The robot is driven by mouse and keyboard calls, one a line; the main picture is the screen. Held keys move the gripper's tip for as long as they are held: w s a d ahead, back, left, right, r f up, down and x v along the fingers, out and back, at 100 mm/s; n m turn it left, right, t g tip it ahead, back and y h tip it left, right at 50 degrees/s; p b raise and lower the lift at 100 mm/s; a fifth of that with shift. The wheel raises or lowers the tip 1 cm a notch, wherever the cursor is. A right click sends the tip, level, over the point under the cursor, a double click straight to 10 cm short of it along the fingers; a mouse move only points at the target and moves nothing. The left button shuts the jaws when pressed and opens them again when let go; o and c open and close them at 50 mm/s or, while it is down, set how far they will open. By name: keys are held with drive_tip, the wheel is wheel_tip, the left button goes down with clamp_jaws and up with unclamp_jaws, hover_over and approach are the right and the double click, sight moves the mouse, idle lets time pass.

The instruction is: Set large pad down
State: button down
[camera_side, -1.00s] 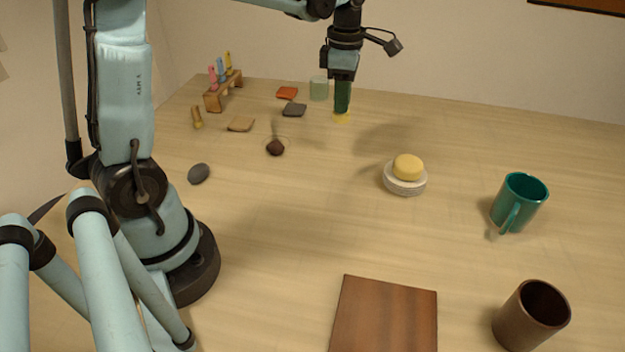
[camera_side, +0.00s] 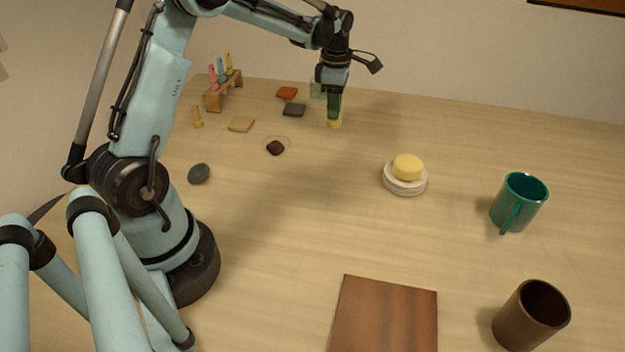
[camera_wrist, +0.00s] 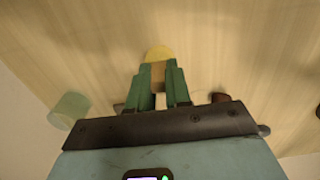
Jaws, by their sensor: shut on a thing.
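My gripper (camera_side: 334,108) is shut on a yellow pad (camera_side: 335,123) in the back middle of the table. Its green fingers point down, and the yellow part shows below their tips. In the wrist view, the fingers (camera_wrist: 158,85) close on a tan block, with the rounded yellow end just beyond it. The pad is at or just above the table top; I cannot tell whether it touches. The fingers hide part of it.
A pale green glass (camera_side: 317,90) stands close behind my gripper. A dark grey square (camera_side: 294,110), a red-orange square (camera_side: 287,93) and a dark brown lump (camera_side: 275,148) lie to the left. Stacked white dishes (camera_side: 405,187) bearing a yellow round piece (camera_side: 407,166) stand front right.

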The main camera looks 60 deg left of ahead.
drive_tip(key=shift+f, duration=1.75)
drive_tip(key=shift+f, duration=0.1)
drive_tip(key=c, duration=1.1)
unclamp_jaws()
drive_tip(key=shift+o, duration=0.2)
